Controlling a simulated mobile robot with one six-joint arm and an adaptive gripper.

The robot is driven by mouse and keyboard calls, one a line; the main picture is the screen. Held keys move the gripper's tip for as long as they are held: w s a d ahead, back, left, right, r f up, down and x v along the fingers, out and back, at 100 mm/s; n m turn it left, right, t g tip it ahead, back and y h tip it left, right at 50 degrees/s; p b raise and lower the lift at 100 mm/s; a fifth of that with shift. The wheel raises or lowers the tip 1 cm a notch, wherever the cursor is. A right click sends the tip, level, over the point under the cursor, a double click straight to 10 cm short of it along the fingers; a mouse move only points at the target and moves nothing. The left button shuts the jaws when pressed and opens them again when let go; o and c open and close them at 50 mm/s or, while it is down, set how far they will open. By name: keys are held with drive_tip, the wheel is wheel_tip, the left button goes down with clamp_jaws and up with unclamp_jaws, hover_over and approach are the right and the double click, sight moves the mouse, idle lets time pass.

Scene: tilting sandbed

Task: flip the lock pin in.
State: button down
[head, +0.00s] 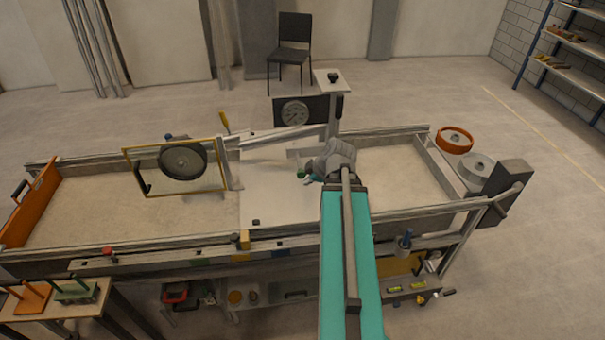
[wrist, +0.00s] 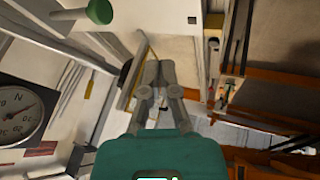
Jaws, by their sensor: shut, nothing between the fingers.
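My gripper (wrist: 158,66) is shut and empty in the wrist view, its two grey fingers side by side. In the head view my wrist hides most of it, above the white middle plate (head: 265,195) of the sandbed (head: 85,205). A green knob (head: 301,174) shows just left of my wrist; a green knob (wrist: 98,12) on a pale rod is at the wrist view's upper left, apart from my fingers. I cannot tell which part is the lock pin.
A dial gauge (head: 295,113) stands behind the bed and shows in the wrist view (wrist: 22,110). A yellow frame with a grey wheel (head: 183,159) stands over the left sand. A post with a black knob (head: 333,77) rises behind my wrist. Orange and grey discs (head: 454,140) are at right.

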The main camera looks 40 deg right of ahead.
drive_tip(key=shift+n+t, duration=0.4)
drive_tip(key=shift+t, duration=0.1)
drive_tip(key=d, duration=0.1)
drive_tip(key=s+d+r, duration=0.1)
drive_tip(key=d, duration=0.1)
drive_tip(key=shift+s+d+r, duration=0.2)
drive_tip(key=shift+s, duration=0.1)
drive_tip(key=shift+f, duration=0.15)
drive_tip(key=w+d+f+b, duration=0.1)
drive_tip(key=w+f+b, duration=0.6)
drive_tip(key=w+f, duration=0.1)
drive_tip(key=shift+w+d+b, duration=0.25)
drive_tip(key=shift+w+b, duration=0.1)
drive_tip(key=shift+w, duration=0.3)
